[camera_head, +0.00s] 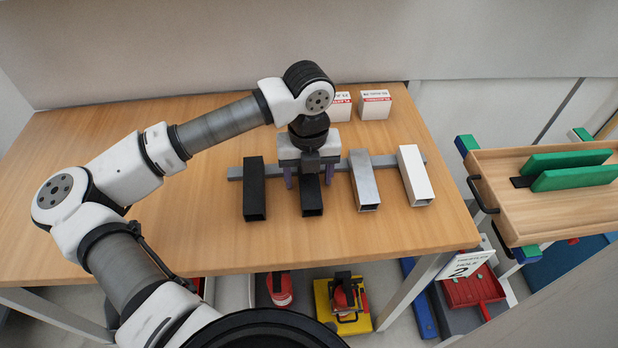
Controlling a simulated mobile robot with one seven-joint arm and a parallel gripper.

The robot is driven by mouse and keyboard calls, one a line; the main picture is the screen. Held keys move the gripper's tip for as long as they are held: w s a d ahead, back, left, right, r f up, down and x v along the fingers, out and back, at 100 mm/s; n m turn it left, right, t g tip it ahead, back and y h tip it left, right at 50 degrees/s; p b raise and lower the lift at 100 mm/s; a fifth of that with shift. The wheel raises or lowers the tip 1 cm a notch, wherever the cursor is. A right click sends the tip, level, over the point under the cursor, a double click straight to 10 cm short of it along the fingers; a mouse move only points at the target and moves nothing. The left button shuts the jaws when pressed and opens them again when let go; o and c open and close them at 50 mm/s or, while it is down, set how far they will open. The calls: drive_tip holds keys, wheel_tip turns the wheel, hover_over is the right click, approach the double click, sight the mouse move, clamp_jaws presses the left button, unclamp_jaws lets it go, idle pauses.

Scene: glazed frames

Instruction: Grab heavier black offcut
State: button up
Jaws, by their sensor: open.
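Two black offcuts, hollow rectangular tubes, lie side by side with their near ends on the wooden table (190,235). One black offcut (254,190) is on the left, clear of my gripper. The other black offcut (311,199) is under my gripper (309,180). The gripper points down and is open, with a finger at each side of that offcut. Its body hides the offcut's far part. I cannot tell whether the fingers touch it. The two look alike in size, and which is heavier does not show.
A silver tube (364,182) and a white tube (415,177) lie to the right. A grey bar (235,173) runs across behind the tubes. Two small boxes (375,105) stand at the back. A wooden tray (545,217) with green pieces is at right. The left tabletop is free.

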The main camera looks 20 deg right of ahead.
drive_tip(key=c, duration=1.3)
drive_tip(key=shift+c, duration=0.2)
drive_tip(key=shift+r, duration=0.1)
wheel_tip(320, 180, up, 10)
drive_tip(key=shift+f+b, duration=0.1)
drive_tip(key=shift+b, duration=1.1)
